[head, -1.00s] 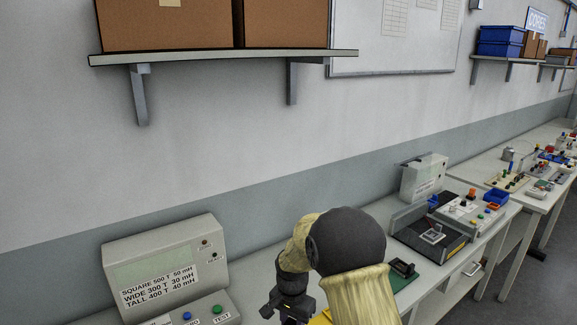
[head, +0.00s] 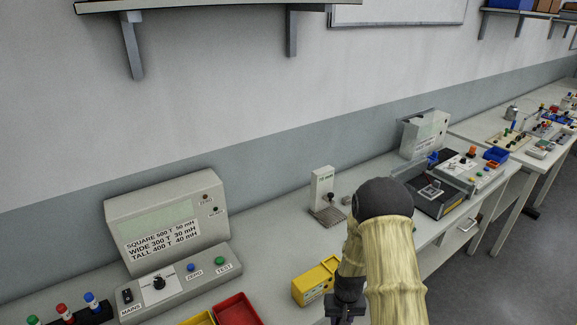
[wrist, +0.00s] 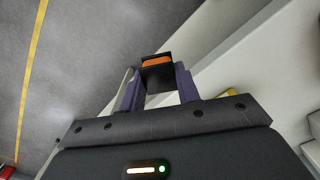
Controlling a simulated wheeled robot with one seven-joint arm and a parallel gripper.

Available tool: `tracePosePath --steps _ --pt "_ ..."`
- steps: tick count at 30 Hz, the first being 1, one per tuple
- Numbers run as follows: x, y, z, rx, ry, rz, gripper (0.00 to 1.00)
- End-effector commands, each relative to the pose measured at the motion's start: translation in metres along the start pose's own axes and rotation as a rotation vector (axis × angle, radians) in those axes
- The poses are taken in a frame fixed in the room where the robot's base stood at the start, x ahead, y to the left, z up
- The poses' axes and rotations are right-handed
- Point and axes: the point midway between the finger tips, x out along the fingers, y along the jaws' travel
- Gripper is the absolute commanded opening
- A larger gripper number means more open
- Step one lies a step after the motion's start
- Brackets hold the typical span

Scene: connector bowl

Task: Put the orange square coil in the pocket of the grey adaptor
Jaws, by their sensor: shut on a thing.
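My gripper (wrist: 158,82) is shut on the orange square coil (wrist: 156,61), which shows as an orange band on a black body between the two purple-grey fingers in the wrist view. In the head view my gripper (head: 345,308) is low in the picture, near the bench's front edge, and the coil cannot be made out there. A small pale grey square piece (head: 431,191) sits in a dark tray at the right of the bench. It may be the grey adaptor, but its pocket is too small to tell. My gripper is well apart from it.
A yellow box (head: 316,283) stands just left of my gripper. A small grey stand (head: 323,188) is behind it. A tester (head: 165,225) with buttons and a red bin (head: 238,309) are at the left. The dark tray (head: 452,204) is at the right. My arm hides part of the bench.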

Motion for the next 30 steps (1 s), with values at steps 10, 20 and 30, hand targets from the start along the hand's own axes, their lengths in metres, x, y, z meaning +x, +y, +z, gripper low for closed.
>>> tracePosePath --steps 10,20,30 --pt "0.058 -0.003 -0.003 0.003 0.005 -0.001 0.06" --pt "0.097 -0.003 -0.004 0.004 0.005 0.000 0.06" --pt "0.096 -0.003 -0.004 0.004 0.004 0.000 0.06"
